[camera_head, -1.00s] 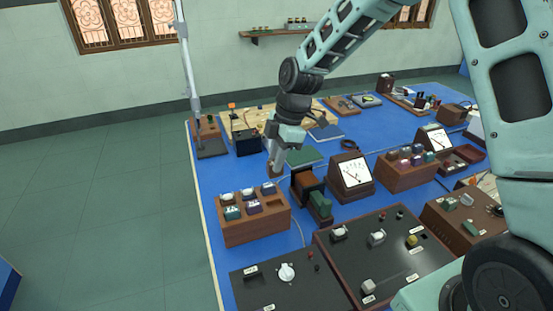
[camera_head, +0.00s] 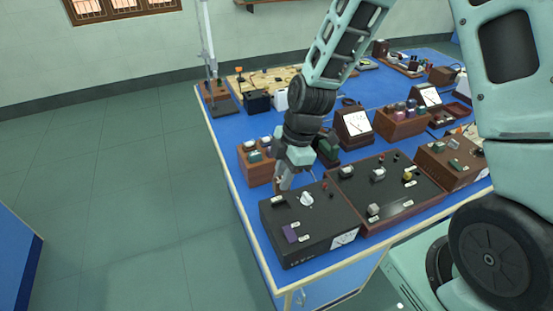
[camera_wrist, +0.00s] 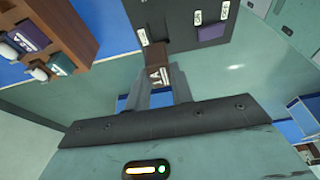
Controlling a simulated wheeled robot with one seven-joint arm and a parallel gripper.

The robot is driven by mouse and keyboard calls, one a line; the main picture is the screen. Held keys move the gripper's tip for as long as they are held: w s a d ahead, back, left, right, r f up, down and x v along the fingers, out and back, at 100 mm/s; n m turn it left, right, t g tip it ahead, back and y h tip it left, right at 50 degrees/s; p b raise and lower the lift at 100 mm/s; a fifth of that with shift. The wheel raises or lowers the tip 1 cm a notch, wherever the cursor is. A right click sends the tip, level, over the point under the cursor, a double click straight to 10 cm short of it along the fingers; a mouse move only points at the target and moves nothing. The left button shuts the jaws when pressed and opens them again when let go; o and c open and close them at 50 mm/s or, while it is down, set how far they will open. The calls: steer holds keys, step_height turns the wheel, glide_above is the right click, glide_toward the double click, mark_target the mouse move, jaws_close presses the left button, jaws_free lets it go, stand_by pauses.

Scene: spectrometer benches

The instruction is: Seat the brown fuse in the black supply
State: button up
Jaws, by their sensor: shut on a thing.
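The black supply (camera_head: 322,228) is the dark box at the near left corner of the bench, with a white knob and a purple piece (camera_head: 290,232) on its top. In the wrist view the supply (camera_wrist: 182,38) is at the top, with the purple piece at right. My gripper (camera_head: 281,186) points down at the supply's left edge. In the wrist view it is shut on the brown fuse (camera_wrist: 158,58), which has a white label. The fuse's far end overlaps the supply's edge in that view; I cannot tell whether they touch. In the head view the fuse is mostly hidden.
A wooden rack (camera_head: 257,174) with several coloured fuses stands behind my gripper, and at upper left in the wrist view (camera_wrist: 77,32). A wood-rimmed black panel (camera_head: 395,190) adjoins the supply on the right. A meter (camera_head: 354,126) stands behind. The floor at left is clear.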

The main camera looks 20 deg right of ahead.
steer(key=shift+s+a+f, duration=0.1)
steer(key=shift+s+f, duration=0.1)
steer(key=shift+s, duration=0.05)
steer(key=shift+f+b, duration=2.8)
steer(key=shift+f, duration=0.6)
steer(key=o, duration=1)
steer(key=shift+o, duration=0.2)
steer(key=v, duration=1.7)
steer(key=shift+r+b, duration=0.25)
steer(key=shift+b, duration=0.1)
